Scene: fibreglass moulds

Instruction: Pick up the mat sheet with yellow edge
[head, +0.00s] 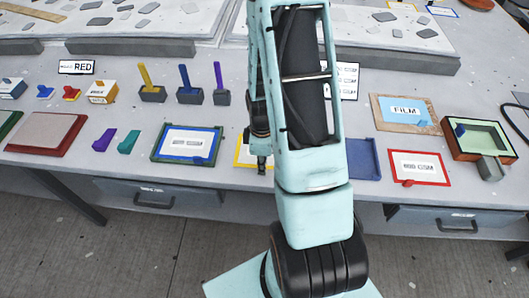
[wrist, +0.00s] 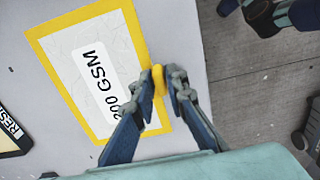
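The mat sheet with yellow edge (wrist: 92,62) is white with a "200 GSM" label and a yellow border. It appears to lie flat on the table near its front edge. A small yellow tab (wrist: 158,80) stands at its border. My gripper (wrist: 163,82) has one fingertip on each side of this tab, close against it, and looks shut on it. In the head view my arm hides most of the sheet; a yellow strip (head: 240,152) shows left of my gripper (head: 262,166).
A green frame with a blue-edged sheet (head: 187,157) lies to the left. A blue tray (head: 364,160) and a red-edged sheet (head: 447,181) lie to the right. Small tool holders (head: 190,95) stand behind. The table's front edge is close to the gripper.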

